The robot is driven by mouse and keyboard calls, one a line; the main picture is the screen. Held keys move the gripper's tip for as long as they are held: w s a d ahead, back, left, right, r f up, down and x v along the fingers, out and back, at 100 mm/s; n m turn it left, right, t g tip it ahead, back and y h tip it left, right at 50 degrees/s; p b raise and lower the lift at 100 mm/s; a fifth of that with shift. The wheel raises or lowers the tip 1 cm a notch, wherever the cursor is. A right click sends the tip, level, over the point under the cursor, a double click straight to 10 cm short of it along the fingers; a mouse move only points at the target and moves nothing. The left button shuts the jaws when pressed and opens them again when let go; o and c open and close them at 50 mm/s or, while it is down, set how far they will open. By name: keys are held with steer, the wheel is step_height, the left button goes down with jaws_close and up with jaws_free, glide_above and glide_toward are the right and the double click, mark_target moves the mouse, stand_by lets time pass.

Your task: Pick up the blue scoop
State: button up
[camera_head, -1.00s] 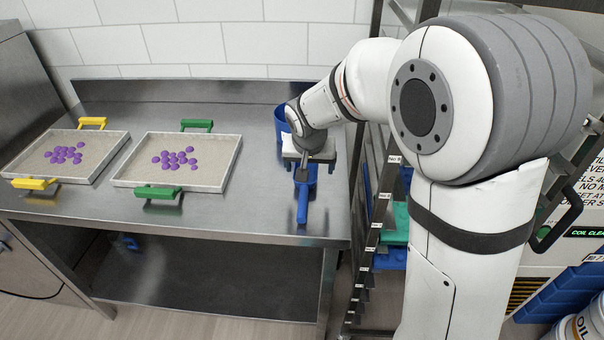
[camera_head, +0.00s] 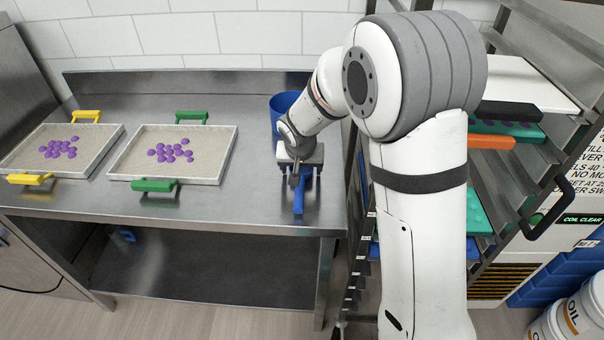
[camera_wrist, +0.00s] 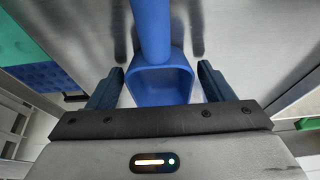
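The blue scoop (camera_head: 299,204) lies on the steel table near its right end, its handle pointing toward the front edge. In the wrist view the scoop (camera_wrist: 158,84) shows its squarish bowl between my fingers and its handle running to the top of the picture. My gripper (camera_wrist: 160,78) is open, one dark finger on each side of the bowl, with a visible gap on both sides. In the head view my gripper (camera_head: 300,170) is over the scoop's bowl and hides most of it. Whether the fingers are at table height I cannot tell.
A blue bucket (camera_head: 281,104) stands just behind my gripper. A tray with green handles (camera_head: 228,155) and one with yellow handles (camera_head: 112,141) hold purple gummies to the left. A rack (camera_head: 545,72) with trays is close on the right. The table between scoop and trays is clear.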

steer(key=c, duration=0.8)
steer(key=shift+c, duration=0.2)
step_height(320, 180, up, 10)
